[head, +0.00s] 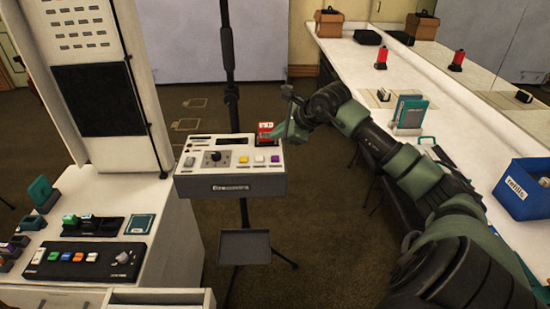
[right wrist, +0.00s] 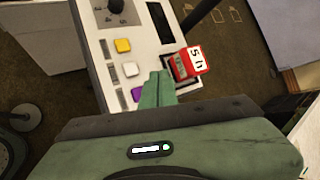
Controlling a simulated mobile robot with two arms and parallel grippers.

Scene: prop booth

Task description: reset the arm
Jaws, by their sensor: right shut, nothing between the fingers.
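My right arm reaches in from the right in the head view. My right gripper (head: 281,131) is shut and empty at the right end of a grey control box (head: 230,187) on a stand. In the right wrist view its green fingers (right wrist: 158,88) are together over the edge of the box (right wrist: 90,50). A small red block (head: 265,127) with a white label sits at the box's back right corner. It also shows close beside the fingertips in the right wrist view (right wrist: 196,61); I cannot tell whether they touch. My left gripper is not in view.
A white cabinet with a button panel (head: 85,262) stands at the left. A long white counter (head: 350,60) runs along the right, with a blue bin (head: 524,190) and a teal-backed item (head: 410,110). A small grey tray (head: 245,247) hangs below the box. Brown floor lies open behind.

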